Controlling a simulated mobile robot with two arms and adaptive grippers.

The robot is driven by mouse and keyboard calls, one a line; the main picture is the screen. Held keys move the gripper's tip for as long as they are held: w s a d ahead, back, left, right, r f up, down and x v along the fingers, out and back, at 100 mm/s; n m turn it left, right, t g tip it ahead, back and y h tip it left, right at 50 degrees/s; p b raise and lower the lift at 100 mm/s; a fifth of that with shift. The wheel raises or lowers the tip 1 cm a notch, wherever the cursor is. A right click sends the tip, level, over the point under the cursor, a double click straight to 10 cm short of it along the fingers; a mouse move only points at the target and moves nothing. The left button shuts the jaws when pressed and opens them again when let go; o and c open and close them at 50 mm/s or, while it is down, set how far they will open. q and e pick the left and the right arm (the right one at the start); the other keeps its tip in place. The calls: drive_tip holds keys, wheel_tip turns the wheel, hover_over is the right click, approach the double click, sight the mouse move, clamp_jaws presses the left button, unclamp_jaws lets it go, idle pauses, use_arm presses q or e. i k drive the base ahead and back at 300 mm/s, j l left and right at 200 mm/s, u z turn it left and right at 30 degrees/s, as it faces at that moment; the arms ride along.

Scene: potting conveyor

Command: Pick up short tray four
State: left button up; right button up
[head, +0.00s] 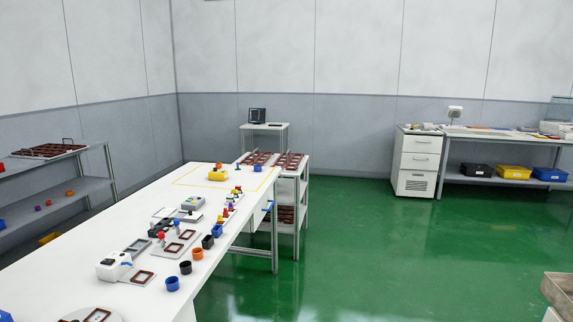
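Several brown trays with compartments are in view, and I cannot tell which is short tray four. Two brown tray groups, one at the left (258,158) and one at the right (291,161), lie on top of a grey rack (301,175) beyond the long white table. More brown trays (286,214) sit on the rack's lower shelf, partly hidden by the table. Another brown tray (48,151) with upright handles lies on the left shelf unit. Neither of my grippers is in view.
The long white table (150,215) carries small devices, coloured cups and brown frames. A left shelf unit (75,188) stands by the wall. A drawer cabinet (417,163) and workbench (500,135) stand at the back right. The green floor (400,250) is largely clear.

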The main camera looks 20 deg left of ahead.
sight(289, 162)
drive_tip(key=u, duration=0.4)
drive_tip(key=i, duration=4.25)
